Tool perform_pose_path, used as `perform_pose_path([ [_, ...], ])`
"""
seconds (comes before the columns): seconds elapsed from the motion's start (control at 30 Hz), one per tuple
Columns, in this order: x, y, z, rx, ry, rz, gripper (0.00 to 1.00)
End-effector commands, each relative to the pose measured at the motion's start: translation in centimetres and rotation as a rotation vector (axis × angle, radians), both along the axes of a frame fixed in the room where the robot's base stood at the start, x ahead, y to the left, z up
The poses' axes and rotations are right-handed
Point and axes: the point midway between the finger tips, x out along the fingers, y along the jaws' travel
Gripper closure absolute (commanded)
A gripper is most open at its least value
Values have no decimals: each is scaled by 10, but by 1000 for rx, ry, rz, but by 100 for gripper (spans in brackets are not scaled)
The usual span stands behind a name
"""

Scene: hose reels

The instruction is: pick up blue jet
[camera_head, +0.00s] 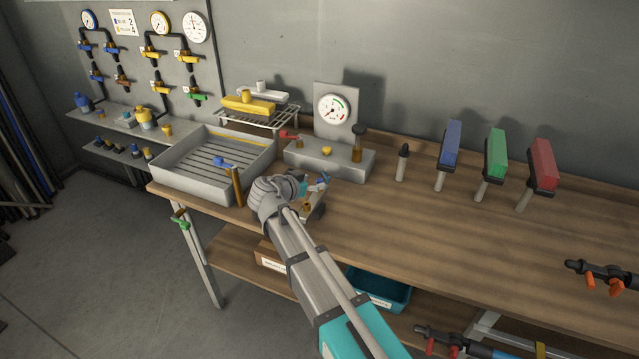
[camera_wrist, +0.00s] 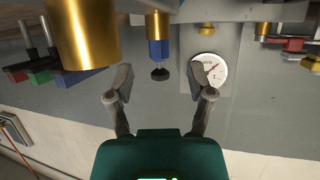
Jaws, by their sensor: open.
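The blue jet, a brass cylinder with a blue collar (camera_wrist: 158,48), hangs into the top middle of the inverted wrist view. In the head view, a small blue piece (camera_head: 325,177) that seems to be it shows just right of my gripper, on a small rack. My gripper (camera_wrist: 160,88) has its two grey fingers spread wide. The blue piece shows beyond and between them, with no visible contact. In the head view my wrist hides most of the fingers and part of the rack. A larger, nearer brass cylinder (camera_wrist: 82,32) fills the upper left of the wrist view.
A test block (camera_head: 345,160) with a gauge (camera_head: 334,110) stands behind. Blue (camera_head: 450,143), green and red blocks stand right.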

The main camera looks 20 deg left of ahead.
Motion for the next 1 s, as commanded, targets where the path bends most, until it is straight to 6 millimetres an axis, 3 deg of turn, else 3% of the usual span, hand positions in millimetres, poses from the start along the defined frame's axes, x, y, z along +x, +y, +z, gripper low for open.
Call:
perform_pose_path([
  [0.33, 32, -12, -14, 1, 0, -2, 31],
  [0.93, 34, -14, -14, 0, 0, -2, 31],
  [1.0, 34, -14, -14, 0, 0, -2, 42],
])
